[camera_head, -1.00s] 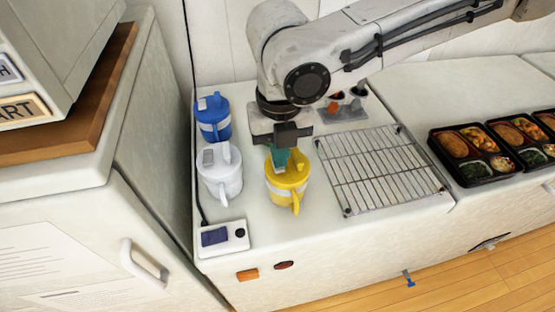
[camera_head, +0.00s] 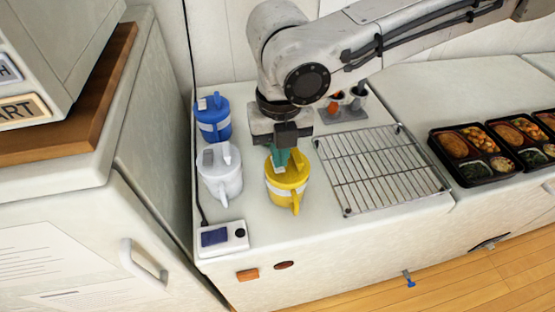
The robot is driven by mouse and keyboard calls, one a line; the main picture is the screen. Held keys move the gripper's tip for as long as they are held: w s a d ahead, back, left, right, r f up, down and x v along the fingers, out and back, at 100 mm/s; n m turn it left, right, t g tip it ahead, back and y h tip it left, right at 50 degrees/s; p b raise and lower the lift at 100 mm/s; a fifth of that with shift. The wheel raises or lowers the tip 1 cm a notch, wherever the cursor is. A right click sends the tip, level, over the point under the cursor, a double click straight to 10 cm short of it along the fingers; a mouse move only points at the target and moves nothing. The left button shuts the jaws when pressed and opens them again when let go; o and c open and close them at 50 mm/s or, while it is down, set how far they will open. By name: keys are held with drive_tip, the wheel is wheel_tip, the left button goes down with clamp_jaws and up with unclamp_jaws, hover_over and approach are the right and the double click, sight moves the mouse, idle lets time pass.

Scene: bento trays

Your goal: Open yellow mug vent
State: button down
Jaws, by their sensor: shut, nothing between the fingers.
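A yellow mug (camera_head: 286,190) with a yellow lid and a white band stands upright on the white counter, left of the wire rack. Its handle points toward the front. My gripper (camera_head: 279,166) points down over the back left part of the lid. Its teal fingers are shut with nothing between them, and their tips are at or just above the lid. I cannot tell whether they touch it. The vent on the lid is partly hidden by the fingers and too small to make out, so its state is unclear.
A white mug (camera_head: 219,178) stands close on the left, with a blue mug (camera_head: 213,124) behind it. A wire rack (camera_head: 375,170) lies on the right. A white device (camera_head: 221,238) sits at the front left. Bento trays (camera_head: 490,178) are at the far right.

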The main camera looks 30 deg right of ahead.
drive_tip(key=shift+f+b, duration=0.3)
drive_tip(key=shift+f, duration=0.65)
idle(1.5)
drive_tip(key=shift+r, duration=0.1)
drive_tip(key=shift+r+p, duration=3.5)
drive_tip(key=shift+p, duration=0.45)
drive_tip(key=shift+f, duration=0.1)
